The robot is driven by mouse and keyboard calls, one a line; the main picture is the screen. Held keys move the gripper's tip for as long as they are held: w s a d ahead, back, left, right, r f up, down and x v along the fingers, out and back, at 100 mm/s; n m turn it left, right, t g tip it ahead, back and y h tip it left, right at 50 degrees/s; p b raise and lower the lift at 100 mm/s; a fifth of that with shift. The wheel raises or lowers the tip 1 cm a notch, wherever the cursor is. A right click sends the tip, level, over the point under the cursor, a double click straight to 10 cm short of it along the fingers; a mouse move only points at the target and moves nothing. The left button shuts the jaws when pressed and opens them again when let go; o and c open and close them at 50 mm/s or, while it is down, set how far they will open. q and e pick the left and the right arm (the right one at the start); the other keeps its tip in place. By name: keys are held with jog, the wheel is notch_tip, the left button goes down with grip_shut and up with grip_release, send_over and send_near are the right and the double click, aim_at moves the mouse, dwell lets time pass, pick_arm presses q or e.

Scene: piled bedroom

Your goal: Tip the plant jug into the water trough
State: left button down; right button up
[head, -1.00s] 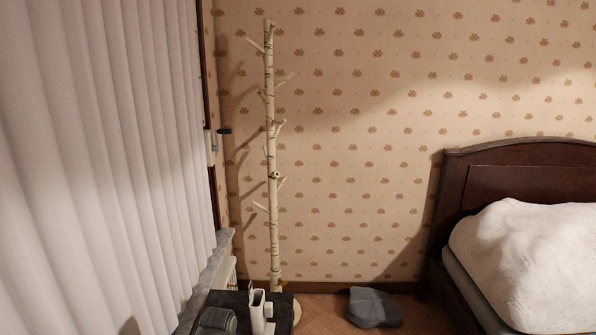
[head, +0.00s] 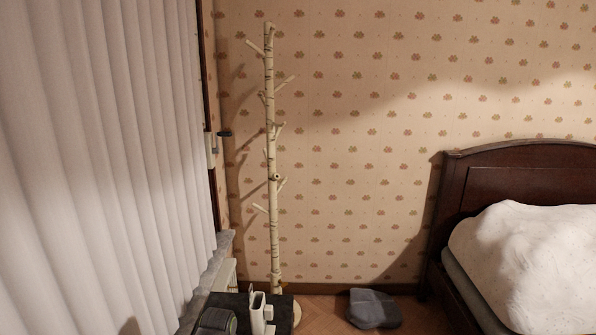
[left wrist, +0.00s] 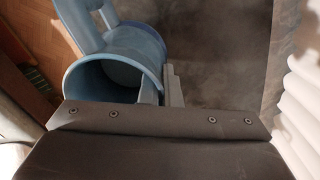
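A blue jug (left wrist: 85,75) with a handle (left wrist: 80,25) is at the upper left of the left wrist view, its round open mouth facing the camera. My left gripper (left wrist: 162,88) has one grey finger inside the mouth and one outside, close together with the jug's wall between them. The fingertips are partly hidden by the rim. The jug is not clearly visible in the head view. I cannot make out a water trough in either view. My right gripper is not in view.
A dark tabletop (head: 282,312) at the bottom of the head view bears a grey rounded object (head: 215,322) and a white upright object (head: 258,310). A birch coat stand (head: 270,160), a grey cushion (head: 373,308), a bed (head: 530,180) and curtains (head: 100,150) surround it.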

pick_arm(q)
jog(key=shift+r+p, duration=1.15)
jog(key=shift+r, duration=1.45)
jog(key=shift+f, duration=0.1)
